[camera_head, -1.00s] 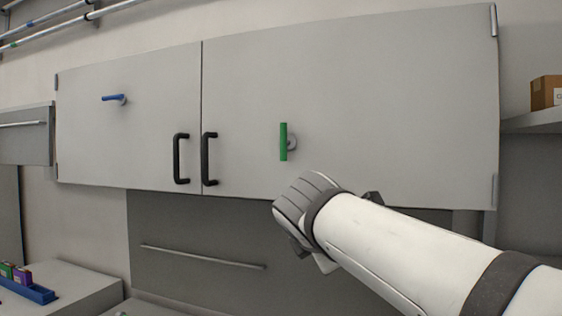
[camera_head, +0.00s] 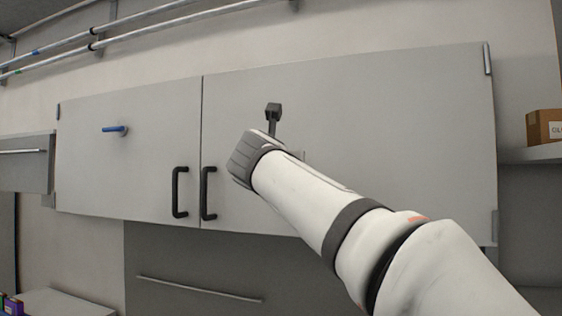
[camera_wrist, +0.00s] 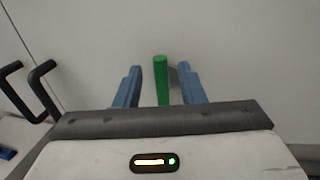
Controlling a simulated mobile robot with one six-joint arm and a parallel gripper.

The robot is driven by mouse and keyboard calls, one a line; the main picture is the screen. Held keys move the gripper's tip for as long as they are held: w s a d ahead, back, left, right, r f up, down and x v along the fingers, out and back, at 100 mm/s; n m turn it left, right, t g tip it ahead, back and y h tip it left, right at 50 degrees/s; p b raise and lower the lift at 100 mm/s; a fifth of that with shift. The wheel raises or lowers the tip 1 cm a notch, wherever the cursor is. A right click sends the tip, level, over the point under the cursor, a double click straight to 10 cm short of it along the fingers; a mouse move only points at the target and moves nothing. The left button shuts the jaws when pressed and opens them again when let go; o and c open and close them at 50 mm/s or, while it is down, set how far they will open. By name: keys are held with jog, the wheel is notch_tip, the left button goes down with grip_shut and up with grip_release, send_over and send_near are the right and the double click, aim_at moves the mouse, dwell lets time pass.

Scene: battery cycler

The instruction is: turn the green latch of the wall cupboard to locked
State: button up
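The green latch (camera_wrist: 161,84) is a bar on the right door of the grey wall cupboard (camera_head: 400,150). In the wrist view it stands upright in the picture, between the two blue fingers of my gripper (camera_wrist: 160,72). A gap shows on each side of the latch, so my gripper is open around it and not clamped. In the head view my gripper (camera_head: 273,118) is in front of the right door, and my wrist and arm hide the latch.
A blue latch (camera_head: 116,130) lies level on the left door. Two black handles (camera_head: 180,192) (camera_head: 207,194) flank the door seam, left of my gripper. A cardboard box (camera_head: 544,127) stands on a shelf at the right. Pipes (camera_head: 150,30) run along the wall above.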

jog(key=shift+w+d, duration=0.15)
jog(key=shift+w, duration=0.35)
jog(key=shift+c, duration=0.3)
grip_shut()
